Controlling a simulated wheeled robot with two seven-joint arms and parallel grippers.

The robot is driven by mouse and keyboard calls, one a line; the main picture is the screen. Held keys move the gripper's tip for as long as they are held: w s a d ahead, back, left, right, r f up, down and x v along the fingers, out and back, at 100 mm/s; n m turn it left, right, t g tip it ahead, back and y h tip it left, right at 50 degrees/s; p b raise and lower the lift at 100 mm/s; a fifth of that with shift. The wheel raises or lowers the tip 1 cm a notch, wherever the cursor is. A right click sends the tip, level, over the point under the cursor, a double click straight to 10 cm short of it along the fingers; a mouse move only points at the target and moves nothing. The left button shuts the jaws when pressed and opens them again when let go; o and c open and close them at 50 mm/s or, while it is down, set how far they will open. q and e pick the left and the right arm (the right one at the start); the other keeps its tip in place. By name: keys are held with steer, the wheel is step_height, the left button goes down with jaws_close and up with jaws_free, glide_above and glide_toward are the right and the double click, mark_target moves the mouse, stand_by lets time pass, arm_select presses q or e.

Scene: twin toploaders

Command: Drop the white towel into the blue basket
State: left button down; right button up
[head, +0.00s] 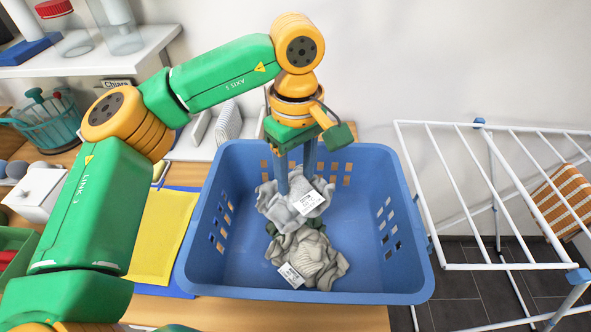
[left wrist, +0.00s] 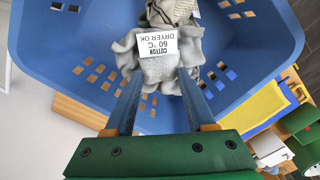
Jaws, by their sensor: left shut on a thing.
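The blue basket (head: 205,255) stands in the middle of the head view and fills the top of the left wrist view (left wrist: 40,45). My left gripper (head: 294,184) reaches down into it, shut on a pale grey-white towel (head: 277,208) with a white label. In the left wrist view the towel (left wrist: 160,70) sits between the fingertips (left wrist: 158,80), its label reading cotton, 60 °C, dryer OK. A greyer, beige-tinged cloth (head: 310,262) with its own label lies in the basket, just in front of the towel. Whether the two touch is hard to tell. My right gripper is not in view.
A white drying rack (head: 470,267) with an orange striped cloth (head: 560,200) stands on the right. A yellow cloth (head: 160,235) lies left of the basket.

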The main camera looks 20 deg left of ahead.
mark_target(295, 182)
arm_select(q)
steer(key=c, duration=0.5)
jaws_free()
steer(key=shift+s+r, duration=0.15)
steer(key=o, duration=0.3)
steer(key=shift+s+r, duration=0.1)
steer(key=shift+s, duration=0.2)
steer(key=shift+o, duration=0.2)
steer(key=shift+w, duration=0.15)
steer(key=shift+w+r, duration=0.1)
steer(key=shift+r, duration=0.05)
steer(key=r, duration=0.6)
steer(key=shift+s+r, duration=0.2)
steer(key=shift+r, duration=0.2)
steer(key=shift+w, duration=0.1)
steer(key=shift+f, duration=0.1)
